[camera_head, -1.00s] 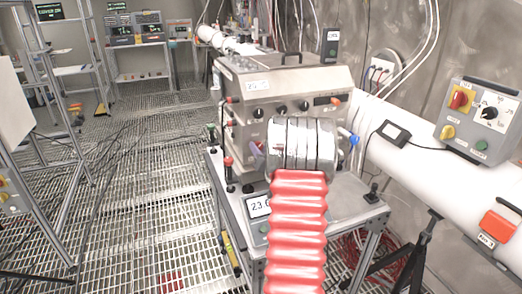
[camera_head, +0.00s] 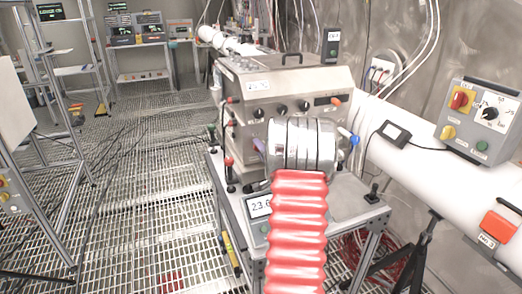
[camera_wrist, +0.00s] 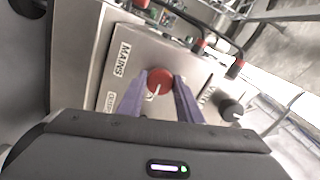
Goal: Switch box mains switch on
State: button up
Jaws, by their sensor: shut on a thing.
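The mains switch (camera_wrist: 159,81) is a round red knob with a white pointer line, on the metal face of the switch box, beside a label reading MAINS (camera_wrist: 122,58). My gripper (camera_wrist: 160,84) has its two purple fingers shut on the knob, one on each side. The pointer slants down and slightly left in the wrist view; I cannot tell which position that marks. In the head view the steel switch box (camera_head: 262,85) stands on a cart, and only a bit of a purple finger (camera_head: 259,146) shows left of my arm. My arm hides the knob there.
A black knob (camera_wrist: 230,110) and red-topped plugs (camera_wrist: 237,66) with cables are close to my gripper. A display reading about 23 (camera_head: 259,206) is on the cart. A white pipe (camera_head: 400,155) and a grey control box (camera_head: 480,120) are on the right.

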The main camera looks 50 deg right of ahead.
jog(key=shift+s+d+f+m, duration=0.25)
jog(key=shift+s+m, duration=0.05)
jog(key=shift+m, duration=0.2)
jog(key=o, duration=1)
jog(key=shift+a+r, duration=0.1)
jog(key=shift+o, duration=0.2)
jog(key=shift+w+r, duration=0.1)
jog(key=shift+a, duration=0.1)
jog(key=v, duration=1.3)
jog(key=shift+s+a, duration=0.1)
jog(key=shift+s, duration=0.25)
jog(key=shift+w, duration=0.1)
